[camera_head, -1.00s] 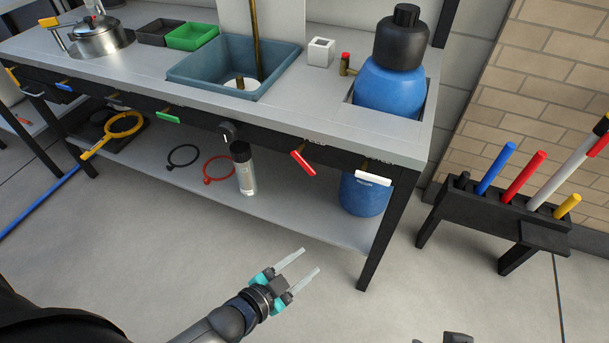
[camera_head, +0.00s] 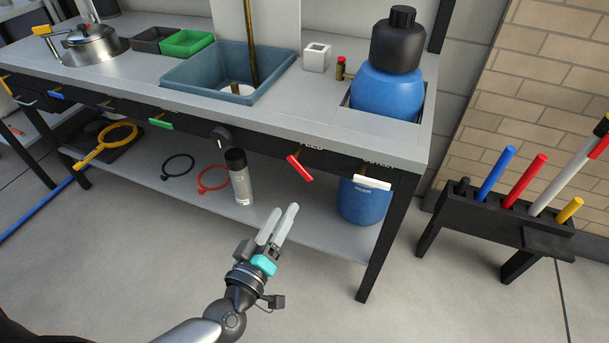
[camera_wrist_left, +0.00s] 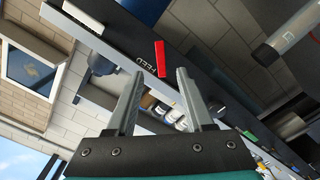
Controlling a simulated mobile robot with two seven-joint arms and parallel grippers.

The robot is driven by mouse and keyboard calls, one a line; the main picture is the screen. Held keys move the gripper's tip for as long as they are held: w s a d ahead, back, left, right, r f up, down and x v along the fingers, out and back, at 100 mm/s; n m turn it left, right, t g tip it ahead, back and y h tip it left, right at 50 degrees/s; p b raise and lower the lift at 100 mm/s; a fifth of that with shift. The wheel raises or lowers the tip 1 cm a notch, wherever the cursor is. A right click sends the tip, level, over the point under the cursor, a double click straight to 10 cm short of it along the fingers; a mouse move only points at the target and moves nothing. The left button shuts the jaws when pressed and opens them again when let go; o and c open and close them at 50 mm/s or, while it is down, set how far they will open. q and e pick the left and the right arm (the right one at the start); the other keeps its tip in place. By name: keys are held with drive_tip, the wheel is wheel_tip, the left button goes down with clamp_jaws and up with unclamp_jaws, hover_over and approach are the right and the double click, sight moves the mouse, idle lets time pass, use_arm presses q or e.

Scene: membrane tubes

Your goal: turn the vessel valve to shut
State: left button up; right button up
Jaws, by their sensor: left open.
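Several coloured valve handles line the bench's front rail; I cannot tell for sure which is the vessel valve. The red handle (camera_head: 300,168) is tilted, with a label ending in "ED" above it; the wrist view shows this red handle (camera_wrist_left: 160,58) beside the word FEED. A white handle (camera_head: 372,183) lies nearly level to its right, its label too small to read. A green handle (camera_head: 161,123) is farther left. My left gripper (camera_head: 284,209) is open and empty, in front of the bench and apart from the handles, appearing just below the red one. My right gripper is out of view.
A silver bottle (camera_head: 240,178) and a blue drum (camera_head: 362,200) stand on the lower shelf. A blue vessel with a black top (camera_head: 388,92) sits in the bench's right end. A black rack (camera_head: 490,218) with coloured rods stands right. The floor in front is clear.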

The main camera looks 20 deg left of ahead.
sight(304, 175)
use_arm(q)
drive_tip(key=w+b, duration=0.2)
drive_tip(key=w, duration=0.9)
drive_tip(key=shift+w+d, duration=0.15)
drive_tip(key=shift+d, duration=0.05)
drive_tip(key=shift+w+b, duration=0.35)
drive_tip(key=shift+w, duration=0.35)
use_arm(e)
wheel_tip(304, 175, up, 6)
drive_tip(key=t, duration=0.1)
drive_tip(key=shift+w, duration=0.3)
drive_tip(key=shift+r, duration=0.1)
use_arm(q)
clamp_jaws()
